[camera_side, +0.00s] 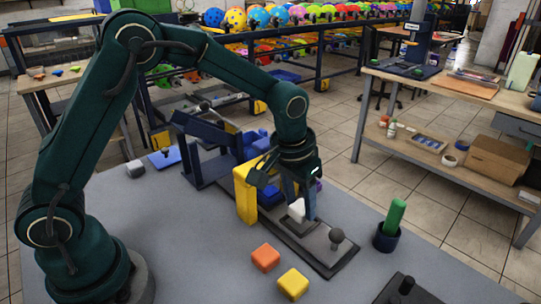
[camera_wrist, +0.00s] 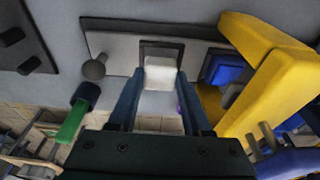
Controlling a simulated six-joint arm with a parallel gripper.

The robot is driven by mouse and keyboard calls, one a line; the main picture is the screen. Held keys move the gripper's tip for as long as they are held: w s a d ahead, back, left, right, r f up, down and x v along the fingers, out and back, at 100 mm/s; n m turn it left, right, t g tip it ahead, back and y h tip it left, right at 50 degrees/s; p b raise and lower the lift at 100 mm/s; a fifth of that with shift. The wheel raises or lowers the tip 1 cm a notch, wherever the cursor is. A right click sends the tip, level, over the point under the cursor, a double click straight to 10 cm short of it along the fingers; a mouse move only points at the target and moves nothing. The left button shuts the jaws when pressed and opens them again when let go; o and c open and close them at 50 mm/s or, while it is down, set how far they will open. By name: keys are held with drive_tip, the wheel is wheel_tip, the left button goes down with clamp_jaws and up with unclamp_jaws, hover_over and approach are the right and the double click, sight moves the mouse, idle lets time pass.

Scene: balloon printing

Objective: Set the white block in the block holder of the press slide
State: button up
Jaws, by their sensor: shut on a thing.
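The white block (camera_side: 297,209) is between the fingers of my gripper (camera_side: 302,203), which is shut on it and points down over the press slide (camera_side: 313,243). In the wrist view the white block (camera_wrist: 160,75) sits between the blue fingertips (camera_wrist: 160,84). The dark-framed block holder (camera_wrist: 160,46) is just beyond the block, and the block overlaps its near edge. I cannot tell whether the block touches the holder or hangs just above it.
The yellow press frame (camera_side: 246,192) stands close beside my gripper. A green cylinder (camera_side: 396,214) stands in a dark cup to the right. An orange block (camera_side: 265,257) and a yellow block (camera_side: 293,283) lie in front. The grey table (camera_side: 190,240) is clear at the front left.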

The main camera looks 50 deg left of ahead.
drive_tip(key=shift+f, duration=1)
idle(0.6)
drive_tip(key=o, duration=1.2)
drive_tip(key=shift+s+r, duration=0.1)
drive_tip(key=shift+r, duration=0.4)
drive_tip(key=r, duration=0.2)
drive_tip(key=s+r, duration=0.1)
drive_tip(key=r, duration=0.2)
drive_tip(key=shift+s+a, duration=0.15)
drive_tip(key=s+a+r+t, duration=0.1)
drive_tip(key=s+a+r, duration=0.1)
drive_tip(key=s, duration=0.6)
drive_tip(key=s+a+r+t, duration=0.2)
drive_tip(key=s+a+r, duration=0.1)
drive_tip(key=s, duration=0.6)
drive_tip(key=shift+r, duration=0.8)
